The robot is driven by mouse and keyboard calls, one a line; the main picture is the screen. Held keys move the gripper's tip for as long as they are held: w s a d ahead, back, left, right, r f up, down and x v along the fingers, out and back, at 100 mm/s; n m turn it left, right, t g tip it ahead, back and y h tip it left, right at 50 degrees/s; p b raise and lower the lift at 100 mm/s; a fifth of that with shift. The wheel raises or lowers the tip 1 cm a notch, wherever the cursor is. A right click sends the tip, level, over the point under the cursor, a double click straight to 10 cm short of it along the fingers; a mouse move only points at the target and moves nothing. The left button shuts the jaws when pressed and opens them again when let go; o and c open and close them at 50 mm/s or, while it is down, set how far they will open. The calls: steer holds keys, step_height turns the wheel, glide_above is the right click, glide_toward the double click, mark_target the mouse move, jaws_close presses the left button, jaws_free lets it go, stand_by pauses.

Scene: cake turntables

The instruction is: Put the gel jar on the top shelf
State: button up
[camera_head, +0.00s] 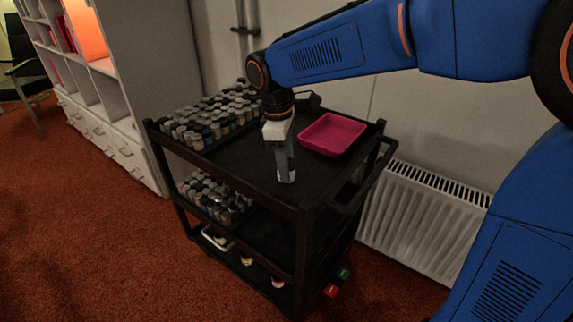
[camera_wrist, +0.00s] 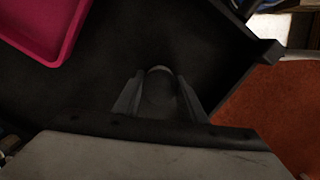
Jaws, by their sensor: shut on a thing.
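My gripper (camera_head: 285,172) points down over the bare front part of the black trolley's top shelf (camera_head: 247,160). It is shut on a small jar, taken to be the gel jar, with a pale end showing at the fingertips. In the wrist view my gripper (camera_wrist: 159,103) has the jar (camera_wrist: 160,88) between its two fingers; it shows as a dark round top with a light far rim. The fingers hide most of the jar, and I cannot tell whether it touches the shelf.
Many jars (camera_head: 212,116) fill the top shelf's left part. A pink tray (camera_head: 332,135) lies at its right, close to my gripper. More jars (camera_head: 213,197) stand on the middle shelf. A few small things lie on the bottom shelf. A radiator (camera_head: 420,215) is at the right.

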steer(key=o, duration=1.1)
steer(key=shift+f, duration=0.15)
steer(key=shift+c, duration=0.2)
step_height(320, 180, up, 12)
steer(key=a, duration=0.1)
steer(key=s+d+f+m+t+y, duration=0.1)
steer(key=s+d+m, duration=0.3)
steer(key=d, duration=0.5)
steer(key=s+d+f+m+t, duration=0.1)
steer(key=s+d+m, duration=0.25)
steer(key=d, duration=0.45)
steer(key=s+d+f+m+t, duration=0.3)
steer(key=s+d+f+m, duration=0.5)
steer(key=s, duration=0.5)
steer(key=d+f, duration=0.2)
steer(key=d, duration=0.1)
steer(key=shift+s, duration=0.15)
steer(key=shift+d, duration=0.1)
